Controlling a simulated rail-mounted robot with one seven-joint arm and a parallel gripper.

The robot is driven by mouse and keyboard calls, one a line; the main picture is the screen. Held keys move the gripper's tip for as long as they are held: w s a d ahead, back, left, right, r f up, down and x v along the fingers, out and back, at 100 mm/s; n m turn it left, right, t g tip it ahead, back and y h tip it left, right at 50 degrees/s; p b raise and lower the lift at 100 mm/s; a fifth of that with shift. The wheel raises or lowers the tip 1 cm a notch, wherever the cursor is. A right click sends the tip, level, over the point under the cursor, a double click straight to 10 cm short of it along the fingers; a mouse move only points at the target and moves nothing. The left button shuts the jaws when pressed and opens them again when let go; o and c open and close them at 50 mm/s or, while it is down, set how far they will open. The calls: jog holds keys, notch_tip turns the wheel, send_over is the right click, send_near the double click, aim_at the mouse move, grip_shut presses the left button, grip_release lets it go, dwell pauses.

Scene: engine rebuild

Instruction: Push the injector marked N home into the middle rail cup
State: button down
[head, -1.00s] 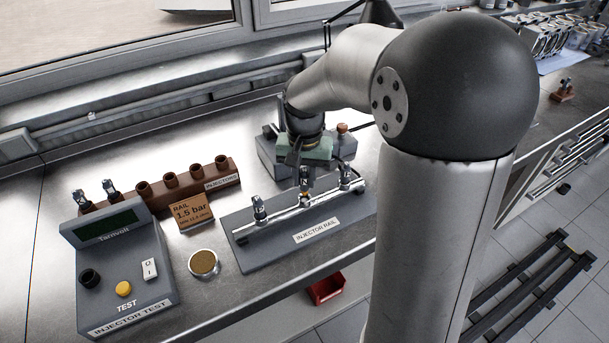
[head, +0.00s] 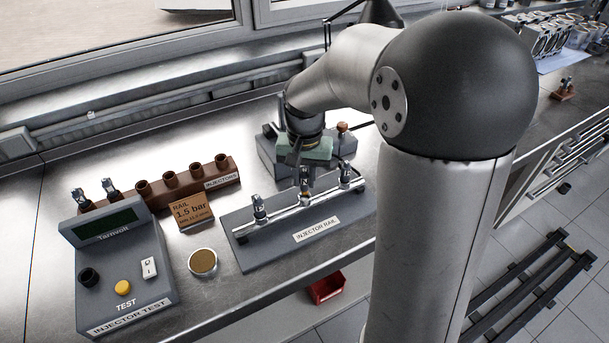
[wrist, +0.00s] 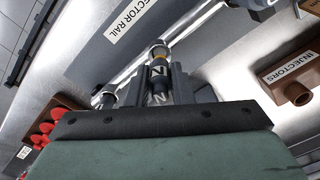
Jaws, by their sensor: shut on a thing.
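The injector marked N (wrist: 158,76) is a dark, slim part with a yellow band and a white N. In the head view the injector (head: 305,184) is upright at the middle of the silver rail (head: 281,209), in line with the middle cup. The cup's mouth and how deep the injector sits cannot be made out. My gripper (head: 304,172) is above the rail, pointing down, shut on this injector; its fingers flank it in the wrist view.
The rail is on a grey base (head: 290,254) labelled INJECTOR RAIL. A brown injector rack (head: 190,187) stands behind left, beside the orange 1.5 bar sign (head: 191,212). The injector tester (head: 125,272) is at front left. A grey box (head: 268,158) lies behind my gripper.

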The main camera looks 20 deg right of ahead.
jog(key=shift+f+b, duration=0.8)
jog(key=shift+f, duration=0.25)
dwell(1.1)
jog(key=c, duration=1.2)
grip_release()
jog(key=shift+r+p, duration=2.8)
jog(key=shift+r, duration=1)
